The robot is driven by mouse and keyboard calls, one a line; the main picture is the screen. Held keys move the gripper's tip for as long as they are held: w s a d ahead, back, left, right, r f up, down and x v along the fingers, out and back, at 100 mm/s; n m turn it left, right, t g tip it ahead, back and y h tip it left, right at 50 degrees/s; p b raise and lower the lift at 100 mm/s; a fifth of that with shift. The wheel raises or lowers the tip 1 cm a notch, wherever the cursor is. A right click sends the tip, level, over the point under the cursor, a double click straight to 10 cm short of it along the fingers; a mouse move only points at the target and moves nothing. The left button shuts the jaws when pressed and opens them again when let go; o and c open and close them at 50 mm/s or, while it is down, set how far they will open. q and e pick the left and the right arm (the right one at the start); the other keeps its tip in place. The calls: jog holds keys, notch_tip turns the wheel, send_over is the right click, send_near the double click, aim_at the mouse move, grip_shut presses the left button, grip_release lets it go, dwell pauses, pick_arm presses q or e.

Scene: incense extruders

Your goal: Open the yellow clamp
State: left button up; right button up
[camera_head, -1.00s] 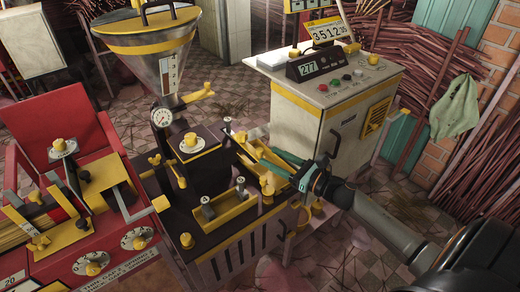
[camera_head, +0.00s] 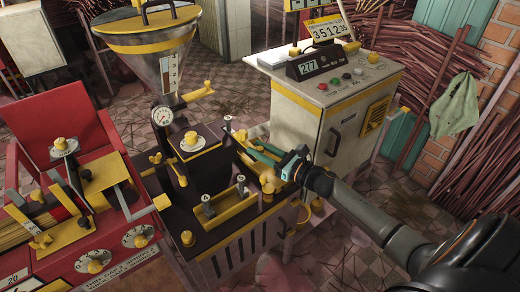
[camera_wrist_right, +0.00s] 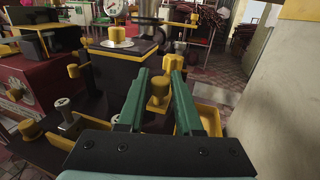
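My right gripper (camera_head: 251,149) reaches in from the right with its green fingers over the right end of the dark extruder (camera_head: 160,185). In the right wrist view the fingers (camera_wrist_right: 158,68) are apart. A yellow knob (camera_wrist_right: 158,92) shows in the gap between them, with no clear contact. Several yellow fittings are on the extruder, including a lever (camera_head: 200,92) beside the hopper and a yellow piece (camera_head: 268,183) just under my gripper. I cannot tell for sure which one is the yellow clamp. My left gripper is out of view.
A pale control cabinet (camera_head: 330,125) stands close behind and right of my right gripper. A yellow-edged tray (camera_head: 232,208) lies in front on the extruder. A red machine (camera_head: 70,235) stands at the left. Stick bundles (camera_head: 480,180) line the right wall.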

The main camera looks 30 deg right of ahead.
grip_shut()
dwell(1.0)
